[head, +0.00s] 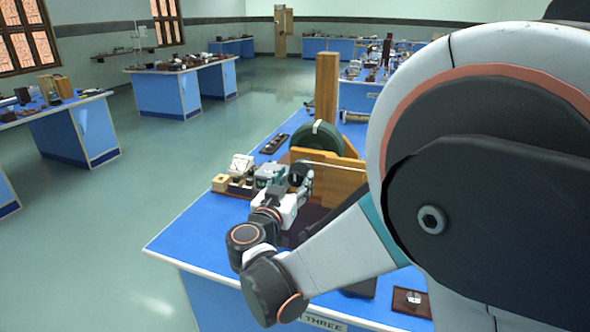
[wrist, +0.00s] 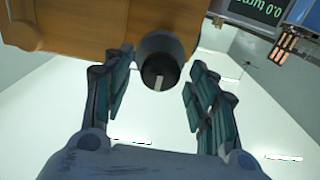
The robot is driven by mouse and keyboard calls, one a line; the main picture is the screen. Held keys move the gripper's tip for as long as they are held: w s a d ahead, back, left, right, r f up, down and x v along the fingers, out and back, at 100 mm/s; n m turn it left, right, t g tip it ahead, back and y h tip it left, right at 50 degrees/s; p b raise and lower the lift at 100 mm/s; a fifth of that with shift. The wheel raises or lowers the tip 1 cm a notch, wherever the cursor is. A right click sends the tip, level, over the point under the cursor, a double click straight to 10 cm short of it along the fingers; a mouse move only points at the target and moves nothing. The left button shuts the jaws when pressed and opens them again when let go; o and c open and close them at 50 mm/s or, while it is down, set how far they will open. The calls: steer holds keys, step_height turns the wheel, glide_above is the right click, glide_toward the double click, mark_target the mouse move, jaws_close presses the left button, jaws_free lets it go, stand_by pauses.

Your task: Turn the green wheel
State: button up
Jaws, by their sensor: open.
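The green wheel (head: 317,141) is a large dark green disc with a pale mark on its rim. It stands upright behind a wooden panel (head: 332,178) on the blue bench, and its lower part is hidden. My gripper (head: 303,180) is in front of the panel, nearer than the wheel and a little to its left. In the wrist view my gripper (wrist: 156,92) is open, with a finger on each side of a dark round knob (wrist: 160,72) with a pale stripe. The knob sits beside a wooden body (wrist: 75,27). I cannot tell whether the fingers touch it.
A wooden post (head: 326,88) rises behind the wheel. Small instruments (head: 240,166) stand left of my gripper. A small dark plate (head: 412,302) lies near the bench's front. A display (wrist: 255,10) shows in the wrist view. The blue bench top (head: 200,225) is clear at front left.

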steer(key=shift+x, duration=1)
jaws_close()
steer(key=shift+w+n, duration=0.15)
steer(key=shift+n, duration=0.15)
